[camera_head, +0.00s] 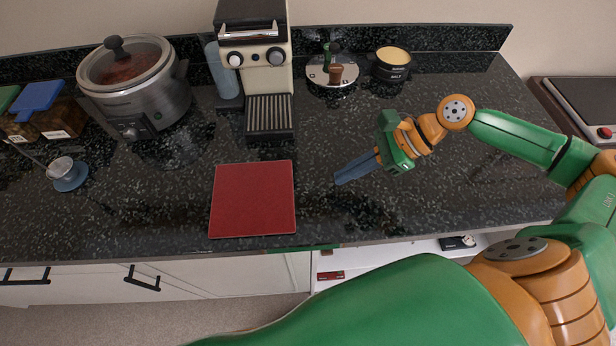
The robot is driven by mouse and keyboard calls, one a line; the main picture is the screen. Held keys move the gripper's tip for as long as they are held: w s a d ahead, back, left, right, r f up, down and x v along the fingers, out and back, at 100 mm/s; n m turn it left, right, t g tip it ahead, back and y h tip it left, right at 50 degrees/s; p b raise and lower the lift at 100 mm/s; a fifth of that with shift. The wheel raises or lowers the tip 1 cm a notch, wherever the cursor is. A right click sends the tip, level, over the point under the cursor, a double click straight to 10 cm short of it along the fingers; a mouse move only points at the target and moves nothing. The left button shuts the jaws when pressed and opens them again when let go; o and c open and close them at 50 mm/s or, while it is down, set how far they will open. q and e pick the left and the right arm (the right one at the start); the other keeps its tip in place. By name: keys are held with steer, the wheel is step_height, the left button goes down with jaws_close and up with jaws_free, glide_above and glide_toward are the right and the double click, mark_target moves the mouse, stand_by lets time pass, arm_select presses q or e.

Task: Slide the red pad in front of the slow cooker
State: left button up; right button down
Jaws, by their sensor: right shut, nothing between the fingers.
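The red pad (252,199) is a flat square lying on the dark speckled counter, in front of the coffee machine and close to the counter's front edge. The slow cooker (137,88) stands at the back left, a silver pot with a glass lid and a front dial. My right gripper (340,181) is shut and empty, to the right of the pad and apart from it, its fingers pointing left. Its height over the counter is hard to tell. My left gripper is not in view.
A coffee machine (256,75) stands behind the pad. A small blue-based cup (67,174) stands left, below containers with blue and green lids (38,99). A black pot (391,65) and a round metal lid (332,71) are at the back. Counter in front of the slow cooker is clear.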

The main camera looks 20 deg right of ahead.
steer(key=x, duration=0.4)
steer(key=shift+w, duration=0.3)
steer(key=a, duration=0.1)
steer(key=a+p, duration=0.1)
steer(key=w+a+p, duration=0.1)
steer(key=shift+a+f, duration=0.2)
steer(key=shift+f, duration=0.1)
steer(key=shift+w+a+f, duration=0.1)
steer(key=shift+a, duration=0.45)
steer(key=shift+w, duration=0.1)
